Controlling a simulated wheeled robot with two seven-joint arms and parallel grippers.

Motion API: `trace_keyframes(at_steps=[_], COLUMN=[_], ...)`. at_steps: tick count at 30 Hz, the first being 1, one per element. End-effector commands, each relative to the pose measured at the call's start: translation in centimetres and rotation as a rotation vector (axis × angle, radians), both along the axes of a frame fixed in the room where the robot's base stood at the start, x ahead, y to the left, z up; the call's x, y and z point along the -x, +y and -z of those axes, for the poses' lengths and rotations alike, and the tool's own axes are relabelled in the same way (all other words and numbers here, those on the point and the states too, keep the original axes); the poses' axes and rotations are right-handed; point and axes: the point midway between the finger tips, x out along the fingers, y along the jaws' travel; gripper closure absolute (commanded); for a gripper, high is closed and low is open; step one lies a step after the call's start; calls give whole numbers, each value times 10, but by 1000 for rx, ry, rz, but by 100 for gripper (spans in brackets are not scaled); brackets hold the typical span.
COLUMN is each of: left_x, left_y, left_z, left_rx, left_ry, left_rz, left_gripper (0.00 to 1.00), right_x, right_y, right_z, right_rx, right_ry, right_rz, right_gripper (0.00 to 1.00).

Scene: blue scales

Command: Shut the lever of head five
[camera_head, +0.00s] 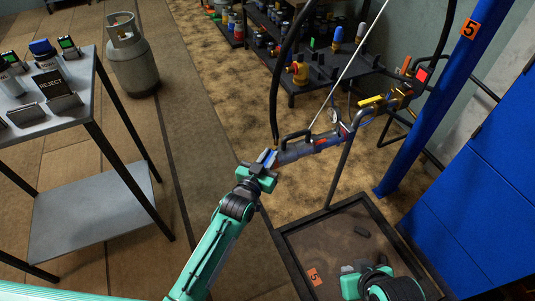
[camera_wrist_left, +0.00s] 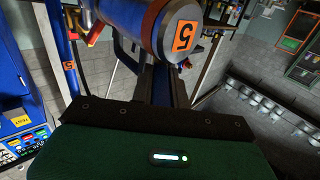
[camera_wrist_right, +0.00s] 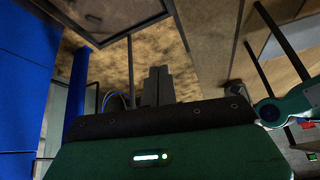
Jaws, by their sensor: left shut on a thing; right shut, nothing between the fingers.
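Head five (camera_head: 318,146) is a blue-grey barrel with a dark handle loop, hanging over the scale platform in the head view. In the left wrist view its barrel end (camera_wrist_left: 140,18) carries an orange 5 label. My left gripper (camera_head: 268,157) is at the barrel's left end, shut on a part of head five.
The scale platform (camera_head: 292,254) bears a label 5. A blue post (camera_head: 432,95) and blue cabinet (camera_head: 490,205) stand right. A black hose (camera_head: 275,95) hangs near my left gripper. A grey table (camera_head: 85,90) and gas cylinder (camera_head: 133,62) stand left; open floor lies between.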

Motion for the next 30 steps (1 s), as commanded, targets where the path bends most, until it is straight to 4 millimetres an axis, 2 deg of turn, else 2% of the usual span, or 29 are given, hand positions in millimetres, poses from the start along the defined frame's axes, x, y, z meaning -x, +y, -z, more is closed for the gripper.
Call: trace_keyframes(at_steps=[9,23,24,27,30], left_x=[0,-1,-1,-1,-1], left_y=[1,2,2,2,2], left_z=[-1,0,0,0,0], left_rx=[1,1,1,1,1], left_ry=[2,-1,-1,0,0], left_rz=[-63,-71,-71,-71,-71], left_gripper=[100,100,82,62,62], right_x=[15,18,18,18,18], right_y=[-18,-20,-20,-20,-20], right_z=[-8,-8,-8,-8,-8], right_rx=[46,53,53,53,52], right_ry=[109,125,125,125,126], right_rz=[27,30,30,30,30], right_gripper=[100,100,100,100,100])
